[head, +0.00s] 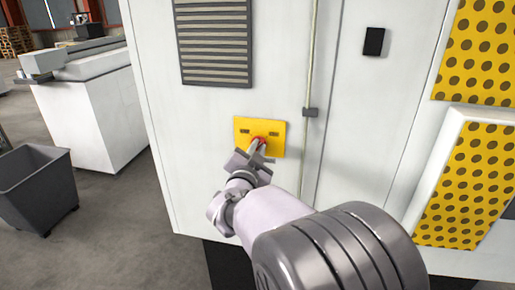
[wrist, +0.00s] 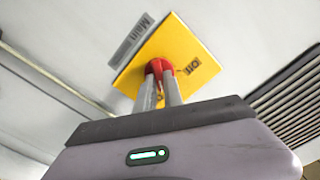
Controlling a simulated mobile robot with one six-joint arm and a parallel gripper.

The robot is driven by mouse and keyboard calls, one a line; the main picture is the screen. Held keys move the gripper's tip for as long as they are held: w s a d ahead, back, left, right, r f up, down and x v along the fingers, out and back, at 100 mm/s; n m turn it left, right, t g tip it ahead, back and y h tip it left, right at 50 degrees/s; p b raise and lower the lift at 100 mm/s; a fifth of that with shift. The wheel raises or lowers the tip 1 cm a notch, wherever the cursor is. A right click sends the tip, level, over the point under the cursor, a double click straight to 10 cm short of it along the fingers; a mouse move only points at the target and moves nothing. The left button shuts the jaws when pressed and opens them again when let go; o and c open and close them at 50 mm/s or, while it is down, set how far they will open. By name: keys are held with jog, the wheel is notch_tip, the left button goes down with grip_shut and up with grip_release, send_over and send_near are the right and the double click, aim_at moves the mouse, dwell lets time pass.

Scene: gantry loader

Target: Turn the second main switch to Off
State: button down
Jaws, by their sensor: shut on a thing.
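The main switch is a red knob (wrist: 160,67) on a yellow plate (head: 245,125) fixed to the white cabinet. In the wrist view the yellow plate (wrist: 185,45) looks turned, with a dark label (wrist: 192,66) on it and a grey "Main" label (wrist: 131,39) beside it. My gripper (wrist: 160,80) is shut on the red knob, one finger on each side. In the head view my gripper (head: 257,150) reaches the plate and hides most of the knob. The knob's exact setting is hard to read.
A louvred vent (head: 215,42) is above the plate. A vertical pipe (head: 310,80) runs just right of it. A black box (head: 374,41) and yellow perforated panels (head: 478,50) are farther right. A grey bin (head: 38,190) stands on open floor at left.

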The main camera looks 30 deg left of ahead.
jog(key=shift+s+a+n+p, duration=0.15)
jog(key=shift+n+p, duration=1.65)
jog(key=shift+n, duration=2.1)
jog(key=shift+w+a+n+p, duration=0.15)
jog(key=shift+n+p, duration=1.6)
jog(key=shift+n, duration=2.15)
jog(key=shift+s+n, duration=0.1)
jog(key=shift+n, duration=0.2)
jog(key=c, duration=1.5)
grip_release()
jog(key=shift+o, duration=0.2)
jog(key=shift+s, duration=0.1)
